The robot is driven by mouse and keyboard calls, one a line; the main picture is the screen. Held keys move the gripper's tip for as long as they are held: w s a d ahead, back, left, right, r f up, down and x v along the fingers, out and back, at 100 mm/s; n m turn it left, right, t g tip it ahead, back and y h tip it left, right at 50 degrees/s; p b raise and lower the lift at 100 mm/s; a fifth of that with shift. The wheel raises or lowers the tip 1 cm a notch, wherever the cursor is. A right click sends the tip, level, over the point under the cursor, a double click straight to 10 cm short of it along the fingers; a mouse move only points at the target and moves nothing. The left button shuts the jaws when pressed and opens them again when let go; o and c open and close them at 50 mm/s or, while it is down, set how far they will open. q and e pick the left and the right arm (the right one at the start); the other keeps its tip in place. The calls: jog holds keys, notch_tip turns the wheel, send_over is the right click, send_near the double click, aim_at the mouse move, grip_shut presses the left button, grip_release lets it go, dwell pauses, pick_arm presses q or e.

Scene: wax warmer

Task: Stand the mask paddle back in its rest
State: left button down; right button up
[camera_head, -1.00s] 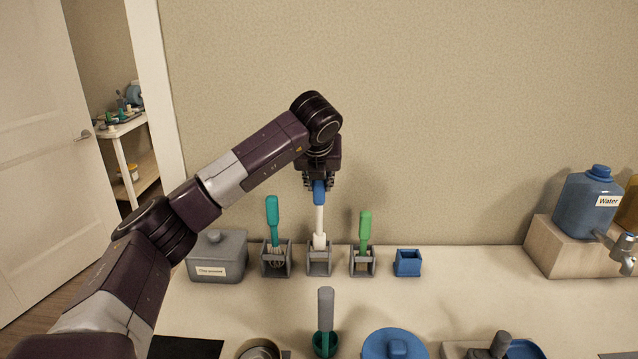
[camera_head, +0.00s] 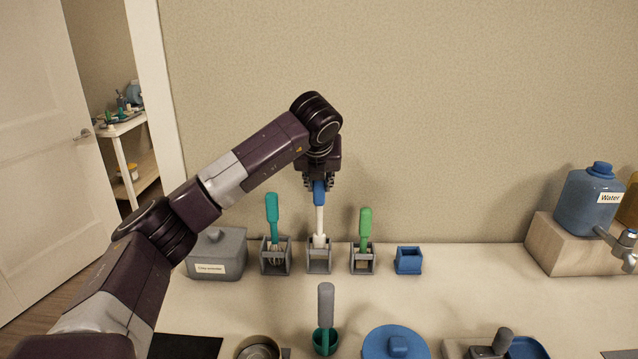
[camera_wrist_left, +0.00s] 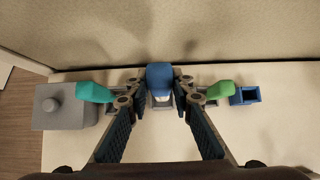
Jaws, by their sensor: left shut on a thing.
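The mask paddle, with a blue handle and a white shaft (camera_head: 319,222), stands upright over the middle grey rest (camera_head: 319,268). Its white lower end is at the rest's top opening; I cannot tell how deep it sits. My left gripper (camera_head: 319,184) is above the rest, shut on the blue handle. In the left wrist view the blue handle (camera_wrist_left: 160,76) shows between the fingers, with the rest mostly hidden beneath it. My right gripper is not in view.
A teal-handled whisk (camera_head: 272,215) stands in a rest to the left, a green-handled tool (camera_head: 365,225) in one to the right. A small blue holder (camera_head: 408,261) is farther right, a grey lidded box (camera_head: 217,256) far left. A grey-handled tool (camera_head: 326,305) stands in front.

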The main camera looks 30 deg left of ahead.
aim_at(319, 201)
pick_arm(q)
jog(key=shift+f+b, duration=2.3)
jog(key=shift+f, duration=0.45)
dwell(0.4)
jog(key=c, duration=1.6)
grip_release()
jog(key=shift+r, duration=0.15)
jog(key=shift+p+v, duration=0.95)
jog(key=shift+v, duration=2.9)
jog(key=shift+s, duration=0.1)
